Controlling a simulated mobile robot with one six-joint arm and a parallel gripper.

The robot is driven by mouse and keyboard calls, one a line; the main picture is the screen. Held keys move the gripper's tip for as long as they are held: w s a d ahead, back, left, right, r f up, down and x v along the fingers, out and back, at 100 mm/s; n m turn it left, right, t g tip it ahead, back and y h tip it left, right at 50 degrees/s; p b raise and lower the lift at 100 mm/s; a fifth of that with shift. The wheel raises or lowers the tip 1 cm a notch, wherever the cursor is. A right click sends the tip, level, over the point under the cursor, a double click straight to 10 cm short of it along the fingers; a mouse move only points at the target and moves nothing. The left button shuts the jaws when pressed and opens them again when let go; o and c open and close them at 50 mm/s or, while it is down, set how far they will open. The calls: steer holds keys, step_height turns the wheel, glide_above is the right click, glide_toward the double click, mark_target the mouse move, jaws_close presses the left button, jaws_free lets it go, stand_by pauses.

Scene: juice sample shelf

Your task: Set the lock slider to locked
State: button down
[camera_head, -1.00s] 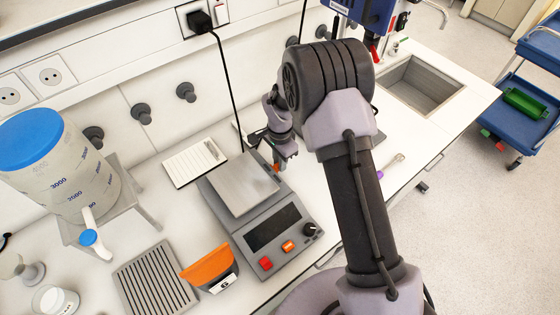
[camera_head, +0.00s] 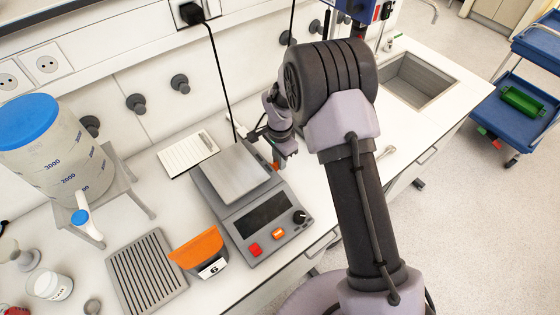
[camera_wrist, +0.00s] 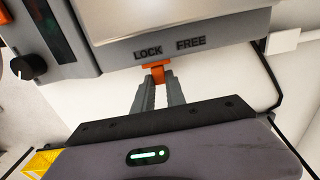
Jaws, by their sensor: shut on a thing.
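The scale (camera_head: 240,204) stands on the bench with a bare metal pan. Its orange lock slider (camera_wrist: 157,70) sticks out of the edge below the LOCK (camera_wrist: 147,53) and FREE (camera_wrist: 190,43) labels in the wrist view. The slider sits under the right end of LOCK, left of FREE. My gripper (camera_wrist: 157,84) is shut on the slider's orange tab, one finger on each side. In the head view my gripper (camera_head: 279,163) is at the scale's right edge, and the slider is mostly hidden.
A dark knob (camera_wrist: 28,67) is on the scale's front panel. An orange holder (camera_head: 199,250) and a ribbed grey tray (camera_head: 146,270) stand left of the scale. A notepad (camera_head: 188,153) lies behind it, and a black cable hangs nearby. A sink (camera_head: 420,80) is farther right.

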steer(key=shift+s+f, duration=0.2)
steer(key=shift+s, duration=0.1)
steer(key=c, duration=1.4)
jaws_free()
steer(key=shift+d, duration=0.15)
steer(key=shift+o, duration=0.2)
steer(key=shift+w+r, duration=0.1)
step_height(320, 180, up, 17)
steer(key=p, duration=0.3)
steer(key=shift+r, duration=0.2)
